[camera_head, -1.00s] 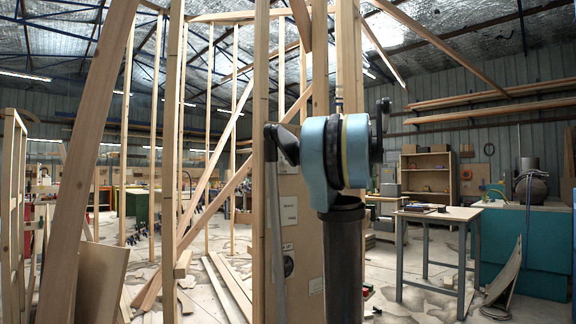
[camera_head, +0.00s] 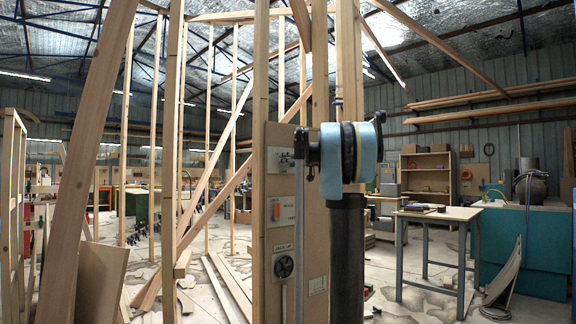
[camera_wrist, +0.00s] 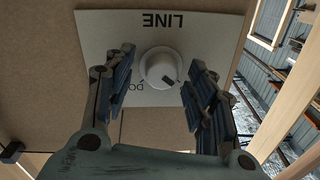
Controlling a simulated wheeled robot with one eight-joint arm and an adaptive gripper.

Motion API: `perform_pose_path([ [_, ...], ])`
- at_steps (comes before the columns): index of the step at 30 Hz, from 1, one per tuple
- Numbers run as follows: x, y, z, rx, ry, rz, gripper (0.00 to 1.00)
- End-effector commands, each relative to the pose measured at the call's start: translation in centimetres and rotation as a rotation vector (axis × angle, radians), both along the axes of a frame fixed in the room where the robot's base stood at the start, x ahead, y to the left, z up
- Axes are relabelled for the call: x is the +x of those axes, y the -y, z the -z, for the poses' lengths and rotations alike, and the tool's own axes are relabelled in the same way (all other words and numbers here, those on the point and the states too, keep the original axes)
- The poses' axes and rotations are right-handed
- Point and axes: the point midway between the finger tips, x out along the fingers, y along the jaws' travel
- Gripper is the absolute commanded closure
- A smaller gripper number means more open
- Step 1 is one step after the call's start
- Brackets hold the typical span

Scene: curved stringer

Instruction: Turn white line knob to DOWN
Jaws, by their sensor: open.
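The white line knob (camera_wrist: 160,68) sits on a pale plate (camera_wrist: 150,20) marked LINE, which appears upside down in the wrist view. A small dark mark shows on the knob's lower right side. Part of a label starting "DO" lies at the knob's lower left, its rest hidden by a finger. My gripper (camera_wrist: 157,66) is open, with one finger on each side of the knob; I cannot tell whether either touches it. In the head view I cannot make out the gripper or identify the white knob.
The upright panel (camera_head: 312,240) carries an orange switch (camera_head: 276,211) and a dark round handwheel (camera_head: 283,266). Timber studs (camera_head: 261,60) stand close around it. A workbench (camera_head: 440,213) stands at the right, and loose boards (camera_head: 230,285) lie on the floor at left.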

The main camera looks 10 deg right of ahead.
Motion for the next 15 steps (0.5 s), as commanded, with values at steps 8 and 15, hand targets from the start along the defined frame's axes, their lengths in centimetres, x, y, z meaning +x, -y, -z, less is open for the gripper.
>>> perform_pose_path([
  [8,0.49,-0.35,0.0,0.0,0.0,-0.001,0.49],
  [15,0.46,-0.32,0.01,0.0,0.0,0.0,0.76],
])
